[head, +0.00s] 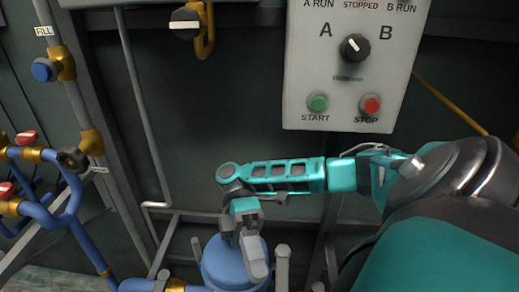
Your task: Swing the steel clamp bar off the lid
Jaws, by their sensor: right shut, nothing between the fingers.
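A blue round vessel with a blue lid (217,262) stands at the bottom centre, cut off by the lower edge of the picture. A grey upright post (282,265) stands at its right and another post (197,250) at its left. My right gripper (257,268) comes down over the lid from above and is shut. It hides the middle of the lid. I cannot make out the steel clamp bar apart from the grey gripper parts, nor whether the gripper touches it. My left gripper is not in view.
A grey control panel (340,100) with a knob, a green START button (317,102) and a red STOP button (370,104) hangs above my right arm. Blue pipes with brass fittings (70,215) run at the left. A grey pipe (148,120) runs down the dark wall.

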